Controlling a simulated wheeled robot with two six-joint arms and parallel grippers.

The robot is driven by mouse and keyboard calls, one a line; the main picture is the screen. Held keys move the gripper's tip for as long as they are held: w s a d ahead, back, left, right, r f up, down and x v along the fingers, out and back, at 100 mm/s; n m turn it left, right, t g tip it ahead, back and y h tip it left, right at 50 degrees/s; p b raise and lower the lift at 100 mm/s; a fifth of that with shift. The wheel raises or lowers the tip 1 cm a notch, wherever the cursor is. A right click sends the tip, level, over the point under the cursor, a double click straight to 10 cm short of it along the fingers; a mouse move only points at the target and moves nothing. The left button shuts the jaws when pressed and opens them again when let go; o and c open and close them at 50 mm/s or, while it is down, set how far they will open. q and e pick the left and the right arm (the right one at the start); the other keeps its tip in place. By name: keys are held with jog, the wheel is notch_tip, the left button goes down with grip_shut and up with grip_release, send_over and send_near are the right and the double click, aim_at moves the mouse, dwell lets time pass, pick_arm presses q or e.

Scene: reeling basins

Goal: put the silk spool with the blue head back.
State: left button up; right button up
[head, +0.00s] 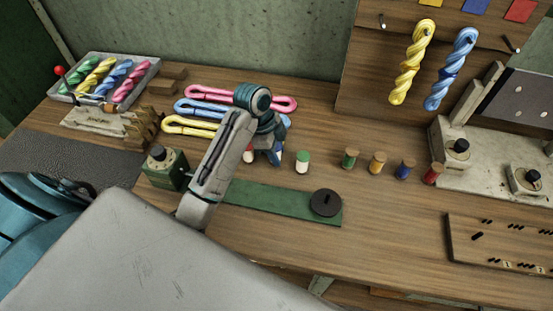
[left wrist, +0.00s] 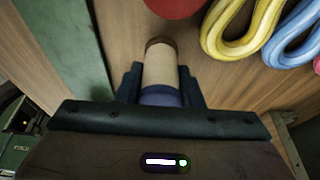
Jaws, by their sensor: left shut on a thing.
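The silk spool with the blue head shows in the left wrist view, with a cream body (left wrist: 160,68), a brown far end and its blue part (left wrist: 160,97) between the fingers. My left gripper (left wrist: 160,88) is shut on it. In the head view my left gripper (head: 272,154) points down over the row of small spools, and its wrist hides most of the held spool. Whether the spool touches the table I cannot tell. A white spool with a green head (head: 302,162) stands just right of the gripper, and a red-headed one (head: 249,155) just left. My right gripper is out of view.
Green, yellow, blue and red spools with wooden tops (head: 377,163) stand to the right. Pink, blue and yellow skeins (head: 196,126) lie behind the arm. A green strip (head: 270,201) with a black disc (head: 326,203) lies in front. Bare table lies right of the disc.

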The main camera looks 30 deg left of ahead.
pick_arm(q)
jog(key=shift+f, duration=0.9)
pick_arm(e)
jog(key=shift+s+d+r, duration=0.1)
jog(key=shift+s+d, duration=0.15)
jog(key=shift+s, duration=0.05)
pick_arm(q)
jog(key=o, duration=1)
jog(key=shift+f, duration=0.1)
jog(key=shift+o, duration=0.2)
jog(key=p+v, duration=0.1)
jog(key=v, duration=0.3)
jog(key=shift+r, duration=0.25)
jog(key=p+v, duration=0.6)
jog(key=v, duration=0.1)
jog(key=shift+a+r, duration=0.2)
jog(key=shift+r, duration=0.15)
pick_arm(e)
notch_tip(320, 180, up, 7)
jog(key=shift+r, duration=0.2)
